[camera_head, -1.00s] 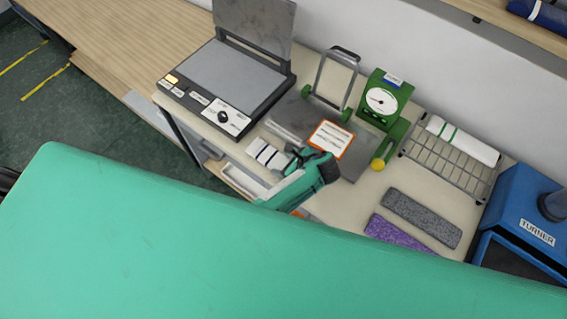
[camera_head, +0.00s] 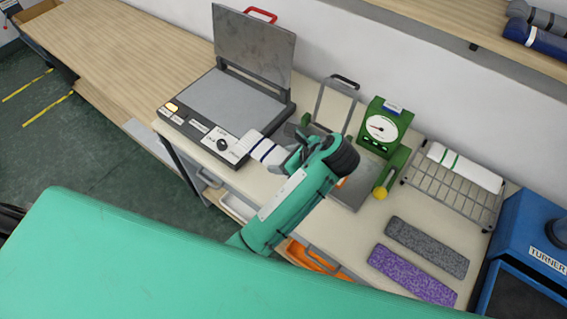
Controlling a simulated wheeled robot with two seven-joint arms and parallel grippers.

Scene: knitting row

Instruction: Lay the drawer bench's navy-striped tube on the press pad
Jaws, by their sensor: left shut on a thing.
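My left gripper (camera_head: 288,158) is shut on the white navy-striped tube (camera_head: 259,148), gripping its right end. The tube is near the front right corner of the press. Whether it touches the bench top or the press there, I cannot tell. The press (camera_head: 226,110) stands open, its upper plate raised at the back, and its grey press pad (camera_head: 222,100) is bare. My teal left forearm comes up from below and hides part of the bench and the plate behind the gripper. My right gripper is not in view.
A green dial gauge (camera_head: 383,127) stands right of the gripper. A wire rack (camera_head: 452,187) holds a white green-striped tube (camera_head: 464,166). Grey (camera_head: 427,246) and purple (camera_head: 411,274) strips lie at the front right, beside a blue machine (camera_head: 530,240). An orange drawer (camera_head: 312,258) shows below.

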